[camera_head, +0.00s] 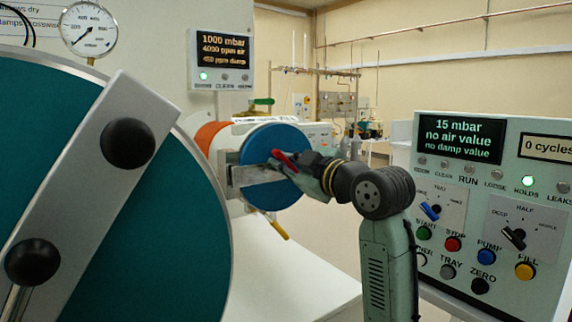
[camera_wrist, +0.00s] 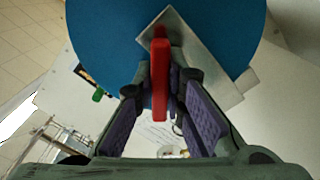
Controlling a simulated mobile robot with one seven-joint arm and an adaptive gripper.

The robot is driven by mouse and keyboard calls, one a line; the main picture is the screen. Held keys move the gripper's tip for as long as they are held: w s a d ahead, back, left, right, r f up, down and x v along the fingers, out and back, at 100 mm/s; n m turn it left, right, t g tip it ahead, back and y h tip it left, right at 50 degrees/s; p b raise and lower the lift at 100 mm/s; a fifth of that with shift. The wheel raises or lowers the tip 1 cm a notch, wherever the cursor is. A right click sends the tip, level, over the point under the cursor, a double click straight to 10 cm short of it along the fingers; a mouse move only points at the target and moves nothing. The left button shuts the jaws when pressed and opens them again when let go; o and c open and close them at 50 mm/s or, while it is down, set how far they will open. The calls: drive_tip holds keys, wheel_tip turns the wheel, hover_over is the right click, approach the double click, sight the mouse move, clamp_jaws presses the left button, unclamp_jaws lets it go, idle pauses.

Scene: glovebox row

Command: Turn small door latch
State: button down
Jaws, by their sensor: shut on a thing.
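The small round blue door (camera_head: 262,143) closes the end of a tube in the middle of the head view. A grey metal bar (camera_head: 258,175) crosses its face, and the red latch handle (camera_head: 285,160) sits on the bar. My gripper (camera_head: 297,170) reaches it from the right and is shut on the handle. In the wrist view the red handle (camera_wrist: 160,85) stands between the two fingers, with the grey bar (camera_wrist: 215,72) slanting behind it across the blue door (camera_wrist: 100,45). The fingertips' exact contact is hard to see.
A large teal door (camera_head: 120,240) with a grey bar and black knobs fills the left. A control panel (camera_head: 490,215) with switches and buttons stands at the right. A yellow-tipped lever (camera_head: 278,230) hangs below the small door. A white bench (camera_head: 285,280) lies beneath.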

drive_tip(key=c, duration=1.6)
unclamp_jaws()
drive_tip(key=shift+c, duration=0.2)
drive_tip(key=v, duration=1.2)
drive_tip(key=shift+s, duration=0.1)
